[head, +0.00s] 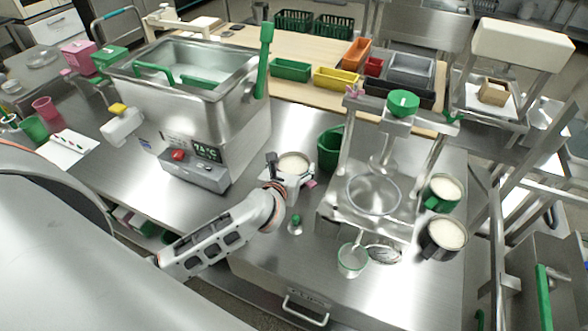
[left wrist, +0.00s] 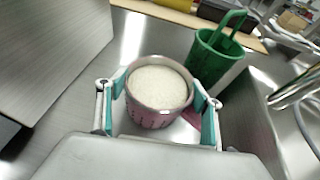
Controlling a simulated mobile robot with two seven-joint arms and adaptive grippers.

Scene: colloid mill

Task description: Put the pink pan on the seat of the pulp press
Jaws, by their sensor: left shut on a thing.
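The pink pan (left wrist: 155,105) holds white, grainy contents and stands level. In the left wrist view it sits between the teal finger pads of my left gripper (left wrist: 160,108), which press on both its sides. Its pink handle points to the lower right. In the head view the pan's top (head: 293,163) shows past my left gripper (head: 287,181); I cannot tell if it touches the table. The pulp press (head: 345,213), a metal frame with a green knob (head: 403,103) on top, stands right of the pan. A round bowl-like seat (head: 373,194) lies under its plunger. My right gripper is not visible.
A dark green container (head: 330,148) stands between pan and press. A small green-topped weight (head: 295,224) is in front. A clear cup (head: 352,260) stands under the press's front; green (head: 442,193) and black (head: 441,238) pans are at its right. A large metal bath (head: 195,110) stands left.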

